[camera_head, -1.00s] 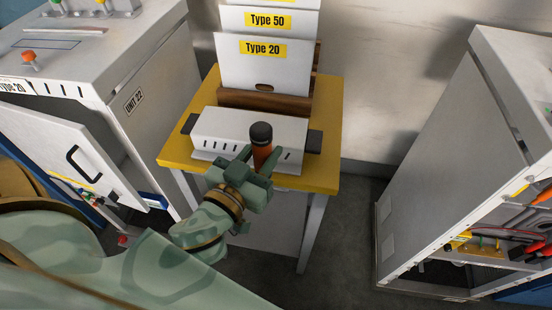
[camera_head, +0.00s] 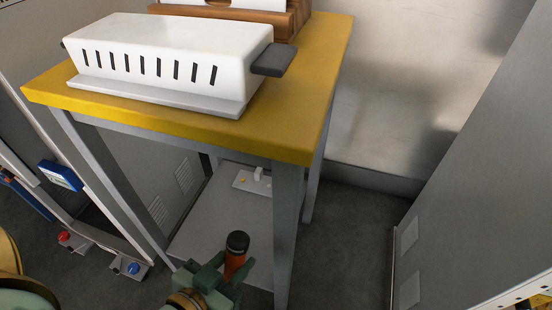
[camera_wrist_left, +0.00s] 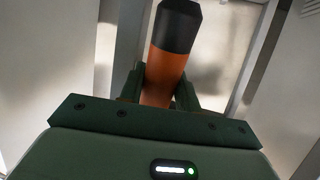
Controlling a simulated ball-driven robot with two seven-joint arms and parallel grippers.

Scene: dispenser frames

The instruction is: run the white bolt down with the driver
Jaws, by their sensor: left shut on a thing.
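My left gripper (camera_head: 222,276) is shut on the driver, whose orange handle and black cap (camera_head: 236,244) stick up from the fingers. The driver also shows in the left wrist view (camera_wrist_left: 172,55), rising between the fingers (camera_wrist_left: 160,90); its lower end is hidden. The gripper is low, in front of the table's lower shelf (camera_head: 205,222). On that shelf lies a pale plate (camera_head: 243,186) with a small white upright piece (camera_head: 258,174) and a small yellow spot. I cannot tell for sure whether the white piece is the bolt. The driver is apart from the plate. My right gripper is not in view.
The yellow table top (camera_head: 318,75) and its front leg (camera_head: 287,230) stand close to the gripper. A white slotted box (camera_head: 170,50) with dark handles sits on top. Grey cabinets flank both sides. Floor right of the table is clear.

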